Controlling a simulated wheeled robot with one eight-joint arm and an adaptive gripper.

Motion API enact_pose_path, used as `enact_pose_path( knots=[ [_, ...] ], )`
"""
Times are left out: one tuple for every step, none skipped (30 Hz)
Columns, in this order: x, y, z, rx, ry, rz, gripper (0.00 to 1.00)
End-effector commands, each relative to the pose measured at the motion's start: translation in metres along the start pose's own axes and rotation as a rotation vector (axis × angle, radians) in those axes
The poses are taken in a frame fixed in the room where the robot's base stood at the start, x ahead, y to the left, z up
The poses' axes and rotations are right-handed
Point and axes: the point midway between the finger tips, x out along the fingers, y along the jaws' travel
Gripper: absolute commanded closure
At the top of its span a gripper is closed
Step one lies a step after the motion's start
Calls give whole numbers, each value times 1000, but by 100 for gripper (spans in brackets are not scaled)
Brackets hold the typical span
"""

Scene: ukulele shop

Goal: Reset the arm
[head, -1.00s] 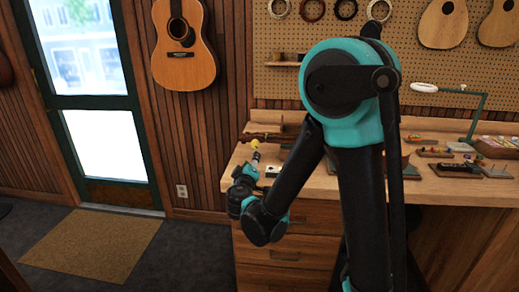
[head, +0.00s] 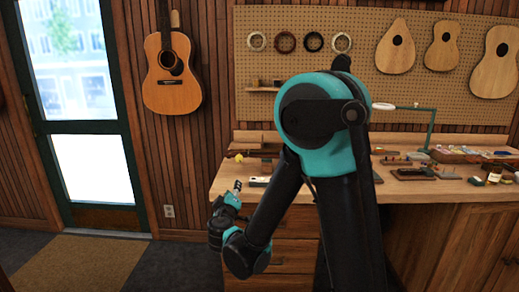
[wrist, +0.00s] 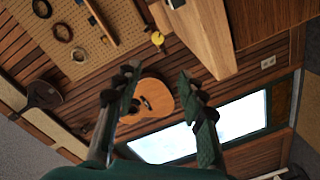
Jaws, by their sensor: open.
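My gripper (head: 237,187) is in front of the left end of the workbench (head: 285,191) in the head view, pointing up and apart from the bench. In the wrist view my gripper (wrist: 157,82) has its two fingers spread wide with nothing between them. Past the fingers the wrist view shows the hanging guitar (wrist: 158,98) and the bright door (wrist: 240,120). My arm is bent and hides part of the bench and its drawers in the head view.
The bench holds a small yellow-topped item (head: 238,157) near its left end, and parts and a green-armed lamp (head: 431,128) at right. A pegboard (head: 300,75) with rings and wooden body plates is behind. The floor by the mat (head: 80,268) is clear.

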Motion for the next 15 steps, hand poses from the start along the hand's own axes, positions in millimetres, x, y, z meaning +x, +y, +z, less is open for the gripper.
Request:
enact_pose_path(
  knots=[
    [2,5,8,6,-22,1,60],
    [2,8,12,8,-32,0,60],
    [3,10,17,11,-45,-1,60],
    [4,12,21,14,-57,-3,60],
    [4,14,25,17,-68,-5,60],
    [5,17,31,21,-84,-7,60],
    [5,19,35,25,-96,-9,60],
    [6,22,41,29,-111,-10,60],
    [6,25,48,34,-130,-14,60],
    [6,28,53,38,-146,-15,60],
    [6,31,61,44,-166,-18,60],
    [6,35,70,52,-189,-22,60],
    [6,39,78,58,-211,-25,60],
    [6,42,86,65,-233,-29,60],
    [5,47,97,76,-264,-35,60]
  ],
)
